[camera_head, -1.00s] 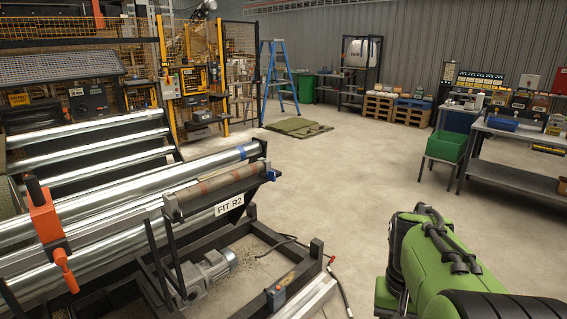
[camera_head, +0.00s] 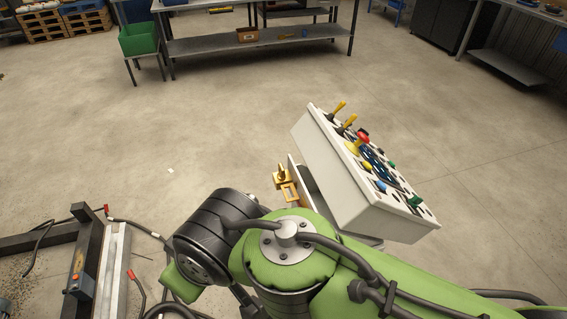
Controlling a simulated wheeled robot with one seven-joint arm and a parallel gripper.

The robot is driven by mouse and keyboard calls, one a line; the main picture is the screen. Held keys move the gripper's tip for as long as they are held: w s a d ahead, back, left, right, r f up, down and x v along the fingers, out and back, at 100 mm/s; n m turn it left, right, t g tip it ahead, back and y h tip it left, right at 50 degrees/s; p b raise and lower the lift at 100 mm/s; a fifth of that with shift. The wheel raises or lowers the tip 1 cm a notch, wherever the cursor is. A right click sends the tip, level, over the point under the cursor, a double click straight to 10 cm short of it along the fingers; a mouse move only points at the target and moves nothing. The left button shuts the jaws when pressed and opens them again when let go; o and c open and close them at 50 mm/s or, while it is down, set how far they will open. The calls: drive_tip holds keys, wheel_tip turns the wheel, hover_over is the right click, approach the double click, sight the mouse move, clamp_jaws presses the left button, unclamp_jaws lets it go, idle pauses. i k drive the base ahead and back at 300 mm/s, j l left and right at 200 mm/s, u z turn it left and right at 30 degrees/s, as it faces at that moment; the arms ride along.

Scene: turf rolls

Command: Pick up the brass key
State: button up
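A brass-coloured piece (camera_head: 289,191) with an upright tip and a square loop shows at the left side of a white control box (camera_head: 352,190). It may be the brass key, but it is too small to be sure. It sits just beyond my green and black arm, which hides the area below it. I cannot tell whether it is fixed to the box or resting on a ledge there. My gripper is not in view; only links of my arm show.
The control box carries yellow levers, a red button and blue dials on its sloped top. A dark machine frame (camera_head: 85,255) and cables lie at the lower left. A workbench (camera_head: 260,42) and green bin (camera_head: 138,40) stand behind. The middle floor is open.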

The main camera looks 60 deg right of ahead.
sight(281, 175)
drive_tip(key=z, duration=1.95)
drive_tip(key=i+j+z, duration=0.15)
drive_tip(key=j, duration=0.2)
drive_tip(key=i+j+z, duration=0.15)
drive_tip(key=j, duration=0.25)
drive_tip(key=i+j+z, duration=0.1)
drive_tip(key=i+j, duration=0.15)
drive_tip(key=j, duration=0.15)
drive_tip(key=i+j+z, duration=0.3)
drive_tip(key=i+j, duration=0.2)
drive_tip(key=j, duration=0.15)
drive_tip(key=i+j+z, duration=0.3)
drive_tip(key=i+j, duration=0.15)
drive_tip(key=j, duration=0.3)
drive_tip(key=i+j+z, duration=0.15)
drive_tip(key=j, duration=0.25)
